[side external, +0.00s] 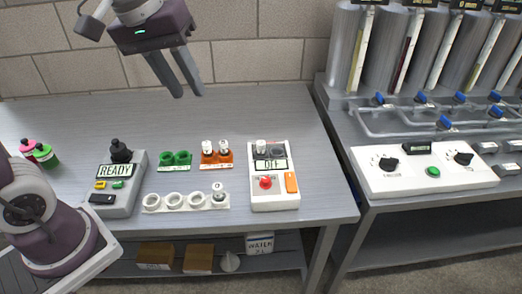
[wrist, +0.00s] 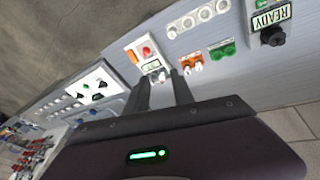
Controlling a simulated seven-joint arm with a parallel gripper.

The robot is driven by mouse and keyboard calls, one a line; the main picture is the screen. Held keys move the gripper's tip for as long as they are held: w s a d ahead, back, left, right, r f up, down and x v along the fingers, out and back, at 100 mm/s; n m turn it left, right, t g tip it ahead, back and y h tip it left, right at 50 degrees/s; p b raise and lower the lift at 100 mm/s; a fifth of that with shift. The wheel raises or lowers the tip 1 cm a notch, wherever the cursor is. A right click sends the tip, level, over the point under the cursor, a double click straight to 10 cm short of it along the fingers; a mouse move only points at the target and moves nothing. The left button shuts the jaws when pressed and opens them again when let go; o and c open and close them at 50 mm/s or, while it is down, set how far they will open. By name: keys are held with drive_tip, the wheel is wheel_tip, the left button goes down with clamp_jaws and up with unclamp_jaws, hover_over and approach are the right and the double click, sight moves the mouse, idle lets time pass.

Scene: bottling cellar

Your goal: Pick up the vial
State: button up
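Several small vials with white caps are in view. Two (side external: 224,147) stand in an orange rack (side external: 217,160); they also show in the wrist view (wrist: 198,66). One vial (side external: 218,190) stands at the right end of a white rack (side external: 160,203). Another (side external: 261,146) stands at the back of a white device (side external: 273,200) with a display that seems to read OFF. The frames do not show which vial is meant. My gripper (side external: 189,95) is open and empty, high above the back of the bench, apart from all vials. Its fingers also show in the wrist view (wrist: 160,88).
A green rack (side external: 175,163) looks empty. A grey device (side external: 119,197) reading READY stands left, near pink and green bottles (side external: 45,155). A second bench at right holds a white control panel (side external: 408,173) and tanks. The back of the main bench is clear.

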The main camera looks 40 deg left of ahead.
drive_tip(key=w+a+f+n+g, duration=0.15)
drive_tip(key=w+f+n, duration=0.4)
drive_tip(key=w, duration=0.75)
drive_tip(key=n+g+h, duration=0.1)
drive_tip(key=n+g, duration=0.1)
drive_tip(key=n, duration=0.3)
hover_over(261, 142)
drive_tip(key=f, duration=1.6)
drive_tip(key=shift+a+f, duration=0.1)
drive_tip(key=shift+a, duration=0.3)
drive_tip(key=shift+n, duration=0.25)
drive_tip(key=f, duration=0.5)
drive_tip(key=d+f, duration=0.1)
drive_tip(key=f, duration=0.1)
drive_tip(key=shift+s+f, duration=0.1)
drive_tip(key=shift+f, duration=0.3)
clamp_jaws()
